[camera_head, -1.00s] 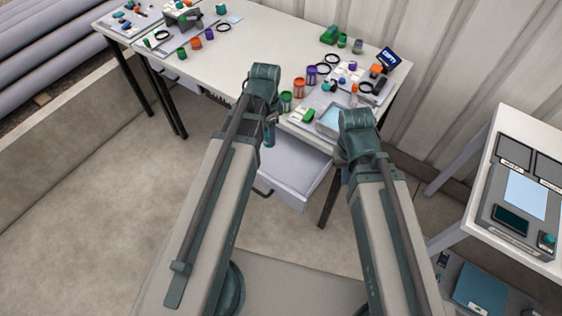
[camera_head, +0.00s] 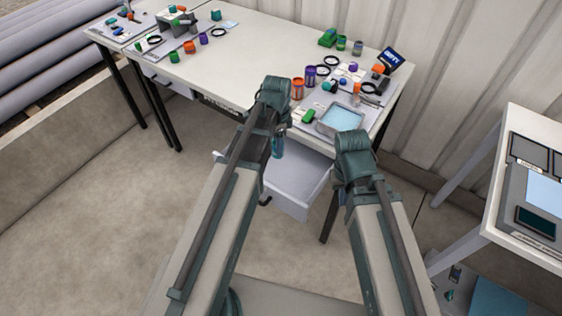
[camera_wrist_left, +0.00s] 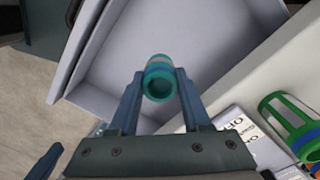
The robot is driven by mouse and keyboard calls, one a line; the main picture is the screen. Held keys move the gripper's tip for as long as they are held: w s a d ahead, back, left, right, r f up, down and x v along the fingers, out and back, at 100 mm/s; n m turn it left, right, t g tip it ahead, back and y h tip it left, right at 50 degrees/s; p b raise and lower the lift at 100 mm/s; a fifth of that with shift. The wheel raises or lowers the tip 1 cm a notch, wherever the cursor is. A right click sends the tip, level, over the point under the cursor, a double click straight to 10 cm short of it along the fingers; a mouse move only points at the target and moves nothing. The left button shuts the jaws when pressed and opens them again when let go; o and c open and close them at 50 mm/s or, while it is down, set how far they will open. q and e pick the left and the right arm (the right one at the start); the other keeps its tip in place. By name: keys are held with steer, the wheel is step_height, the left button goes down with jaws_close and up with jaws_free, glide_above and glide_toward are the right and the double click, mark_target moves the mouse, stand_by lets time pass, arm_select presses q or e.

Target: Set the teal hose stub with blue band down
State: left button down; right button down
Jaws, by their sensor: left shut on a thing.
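The teal hose stub with blue band (camera_wrist_left: 159,78) is upright between the fingers of my left gripper (camera_wrist_left: 160,88) in the left wrist view, its open end facing the camera. The gripper is shut on it. Behind it is the pale inside of an open drawer (camera_wrist_left: 110,60). The gap between stub and drawer floor cannot be judged. In the head view the drawer (camera_head: 297,185) sticks out under the table's front edge, and my left arm hides most of the gripper and the stub. My right gripper's fingers are hidden; only its arm shows.
The white table (camera_head: 225,75) holds several coloured cups, black rings and a shallow tray (camera_head: 341,118) near the right end. In the left wrist view a green cage-like holder (camera_wrist_left: 290,120) and a printed card (camera_wrist_left: 243,125) lie on the tabletop right of the drawer.

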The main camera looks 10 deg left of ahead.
arm_select(q)
step_height(320, 180, down, 5)
steer(key=b, duration=0.3)
steer(key=shift+r+b, duration=0.1)
steer(key=shift+b, duration=0.25)
step_height(320, 180, down, 4)
steer(key=b, duration=0.3)
steer(key=shift+r+b, duration=0.2)
steer(key=shift+b, duration=0.15)
steer(key=shift+f, duration=0.15)
steer(key=shift+c, duration=1.8)
jaws_free()
